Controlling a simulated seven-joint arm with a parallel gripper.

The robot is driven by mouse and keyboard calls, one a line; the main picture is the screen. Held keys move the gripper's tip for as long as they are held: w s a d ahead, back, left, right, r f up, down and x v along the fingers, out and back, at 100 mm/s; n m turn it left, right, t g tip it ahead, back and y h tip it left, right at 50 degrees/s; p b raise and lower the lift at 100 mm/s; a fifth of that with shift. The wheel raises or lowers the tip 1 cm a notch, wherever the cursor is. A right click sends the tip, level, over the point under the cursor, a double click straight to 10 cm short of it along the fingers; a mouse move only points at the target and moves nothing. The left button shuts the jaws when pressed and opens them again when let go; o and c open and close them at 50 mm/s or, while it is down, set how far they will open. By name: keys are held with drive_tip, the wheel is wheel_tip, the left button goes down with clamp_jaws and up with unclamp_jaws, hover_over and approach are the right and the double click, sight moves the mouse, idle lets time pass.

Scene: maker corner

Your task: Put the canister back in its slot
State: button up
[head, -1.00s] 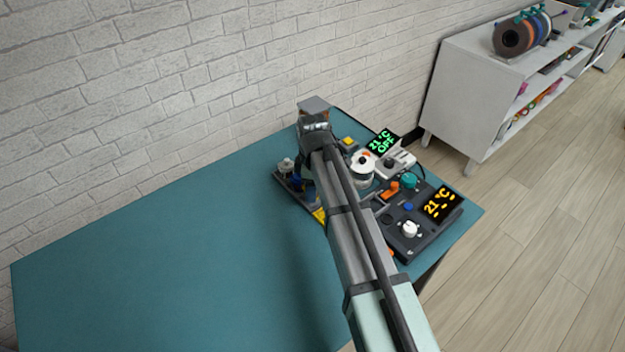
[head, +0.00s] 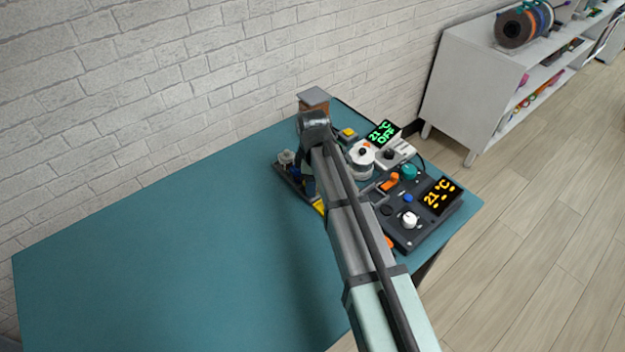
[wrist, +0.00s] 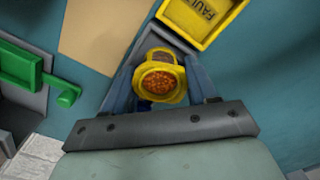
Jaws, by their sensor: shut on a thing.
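In the wrist view, my gripper (wrist: 160,72) is shut on a yellow canister (wrist: 181,76). The canister's round end faces the camera and shows orange grains inside. Dark blue-grey fingers lie on both sides of it. In the head view, my own arm hides the canister and most of the gripper; only a dark blue part shows at the arm's left side. I cannot make out the slot in either view.
A yellow tray marked "FAULT" (wrist: 203,18) lies close by at the upper right of the wrist view. A green handle (wrist: 45,82) is at the left. In the head view, a dark control panel (head: 420,228) stands right of my arm. The teal table (head: 170,255) is clear at left.

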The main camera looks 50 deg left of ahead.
drive_tip(key=shift+f, duration=0.45)
drive_tip(key=o, duration=1.2)
drive_tip(key=shift+o, duration=0.2)
wheel_tip(320, 180, up, 7)
drive_tip(key=shift+w, duration=0.1)
idle(0.6)
